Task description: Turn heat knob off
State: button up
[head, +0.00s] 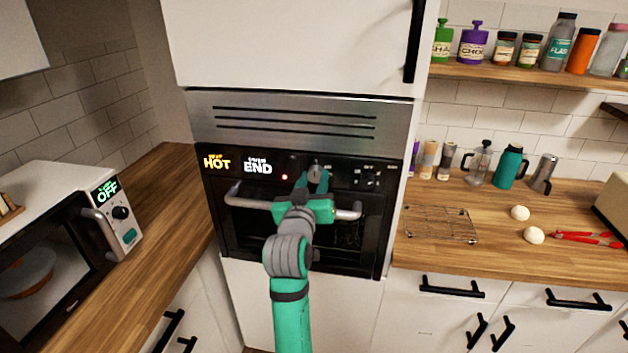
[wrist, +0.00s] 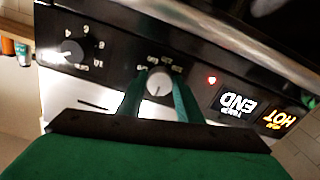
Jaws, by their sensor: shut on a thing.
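The heat knob (head: 315,171) is a pale round dial on the black control panel of the built-in oven. In the wrist view the heat knob (wrist: 159,84) sits between my two green fingers, with small blurred marks around it. My gripper (head: 318,182) reaches up over the oven handle and is shut on the knob; it also shows in the wrist view (wrist: 158,92). A red light (head: 284,177) glows beside the knob. The displays HOT (head: 216,162) and END (head: 258,167) are lit. The knob's exact setting is hard to read.
A second numbered knob (wrist: 72,51) is on the same panel. The oven handle (head: 247,203) runs just below the panel, behind my wrist. A microwave (head: 62,215) showing OFF stands left. The right counter holds a wire rack (head: 440,224), eggs (head: 534,235) and red tongs (head: 588,239).

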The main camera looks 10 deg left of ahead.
jog(key=shift+f, duration=0.1)
jog(key=o, duration=1)
jog(key=shift+o, duration=0.2)
jog(key=s, duration=1.1)
